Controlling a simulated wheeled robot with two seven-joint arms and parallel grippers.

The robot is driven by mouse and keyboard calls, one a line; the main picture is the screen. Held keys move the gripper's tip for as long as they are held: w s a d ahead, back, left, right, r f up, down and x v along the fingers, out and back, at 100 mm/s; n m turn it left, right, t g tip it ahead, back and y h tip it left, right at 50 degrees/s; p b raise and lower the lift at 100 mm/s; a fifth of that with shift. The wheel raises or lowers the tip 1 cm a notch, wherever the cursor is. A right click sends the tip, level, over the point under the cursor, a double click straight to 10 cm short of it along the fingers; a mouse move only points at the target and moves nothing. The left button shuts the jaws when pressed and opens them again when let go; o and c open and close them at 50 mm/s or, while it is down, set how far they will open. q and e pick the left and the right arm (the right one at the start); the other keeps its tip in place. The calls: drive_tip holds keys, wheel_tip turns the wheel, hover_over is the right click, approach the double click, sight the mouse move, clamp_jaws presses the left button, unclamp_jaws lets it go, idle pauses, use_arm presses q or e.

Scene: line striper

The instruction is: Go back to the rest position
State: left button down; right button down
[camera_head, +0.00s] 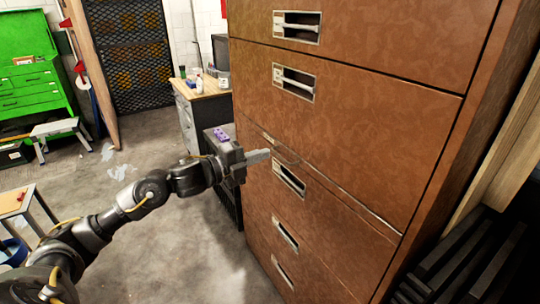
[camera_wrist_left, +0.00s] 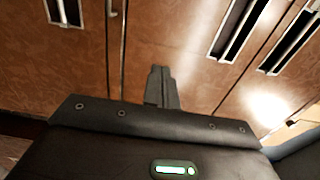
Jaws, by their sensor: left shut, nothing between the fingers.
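My left arm comes in from the left in the head view. Its gripper (camera_head: 258,156) is shut and empty, pointing at the front of a tall brown cabinet (camera_head: 350,130). The fingertips are close to the cabinet front, left of a recessed drawer handle (camera_head: 290,178); whether they touch it I cannot tell. In the left wrist view the two closed fingers (camera_wrist_left: 161,88) lie side by side with the brown cabinet front (camera_wrist_left: 90,70) beyond them. My right gripper does not show in either view.
A desk (camera_head: 200,88) with bottles stands behind the gripper. A green tool cabinet (camera_head: 30,85) and a small stool (camera_head: 58,128) are at the far left. Dark slats (camera_head: 465,260) lie at the lower right. The concrete floor (camera_head: 170,260) left of the cabinet is largely open.

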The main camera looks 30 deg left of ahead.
use_arm(q)
drive_tip(key=shift+s+a, duration=0.3)
